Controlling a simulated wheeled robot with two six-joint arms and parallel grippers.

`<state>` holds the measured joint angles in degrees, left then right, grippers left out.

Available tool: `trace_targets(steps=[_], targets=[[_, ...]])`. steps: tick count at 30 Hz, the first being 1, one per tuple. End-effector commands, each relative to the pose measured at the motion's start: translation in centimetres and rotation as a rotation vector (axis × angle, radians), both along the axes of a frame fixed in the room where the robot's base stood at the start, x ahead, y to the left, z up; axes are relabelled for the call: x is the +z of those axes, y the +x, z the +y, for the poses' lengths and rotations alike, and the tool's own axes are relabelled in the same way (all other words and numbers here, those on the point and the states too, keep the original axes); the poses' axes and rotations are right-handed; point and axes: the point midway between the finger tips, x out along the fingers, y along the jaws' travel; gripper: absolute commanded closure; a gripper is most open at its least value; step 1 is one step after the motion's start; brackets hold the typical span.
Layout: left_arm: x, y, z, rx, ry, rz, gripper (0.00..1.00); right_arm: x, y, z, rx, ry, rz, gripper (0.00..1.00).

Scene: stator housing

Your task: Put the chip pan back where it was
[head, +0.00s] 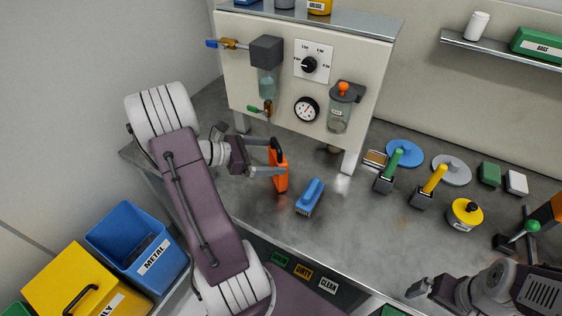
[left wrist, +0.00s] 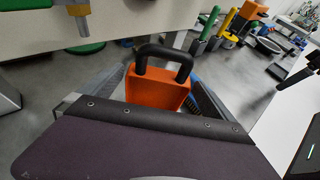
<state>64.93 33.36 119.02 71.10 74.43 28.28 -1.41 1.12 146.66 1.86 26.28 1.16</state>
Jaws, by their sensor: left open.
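The orange pan with a black handle (head: 279,176), which I take to be the chip pan, is on the grey bench in front of the white panel, handle towards the panel. It also shows in the left wrist view (left wrist: 156,92), handle uppermost. My left gripper (head: 277,157) is open, with its fingers on either side of the pan near the handle. I cannot tell whether they touch it. The pan's lower part is hidden in the wrist view. My right gripper (head: 424,288) is at the bottom right, far from the pan; its opening is unclear.
A blue brush (head: 310,197) lies just right of the pan. The panel on legs (head: 357,152) stands behind. Green and yellow handled tools (head: 390,170) (head: 430,187) and discs (head: 404,153) are to the right. Blue and yellow bins (head: 120,222) (head: 60,275) are at left. Bare bench lies in front.

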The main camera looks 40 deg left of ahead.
Motion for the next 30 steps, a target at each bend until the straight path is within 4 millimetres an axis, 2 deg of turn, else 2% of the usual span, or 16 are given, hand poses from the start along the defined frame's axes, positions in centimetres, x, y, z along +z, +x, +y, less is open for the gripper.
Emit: trace_targets(steps=[3,6,13,14,18,20,26,30], targets=[[-0.9,1.7,-1.4,-0.005,-0.003,0.002,0.0,0.0,0.0,0.0,0.0,0.0,0.0,0.0],[-1.3,2.6,-1.9,-0.002,-0.002,0.001,0.0,-0.1,0.0,0.0,0.0,0.0,0.0,0.0],[-1.4,2.8,-2.0,0.0,-0.001,0.001,0.0,-0.1,0.0,0.0,0.0,0.0,0.0,0.0],[-1.4,2.8,-2.0,0.0,-0.001,0.001,0.06,-0.1,0.0,0.0,0.0,0.0,0.0,0.0],[-1.4,2.8,-2.0,0.0,-0.001,0.001,0.44,-0.1,0.0,0.0,0.0,0.0,0.0,0.0],[-1.4,2.8,-2.0,0.0,-0.001,0.001,0.59,-0.1,0.0,0.0,0.0,0.0,0.0,0.0],[-1.3,2.8,-2.0,0.0,0.0,0.0,0.59,0.0,0.0,0.0,0.0,0.0,0.0,0.0],[-0.5,2.8,-1.9,0.001,0.001,-0.001,0.59,0.1,0.0,0.0,0.0,0.0,0.0,0.0]])
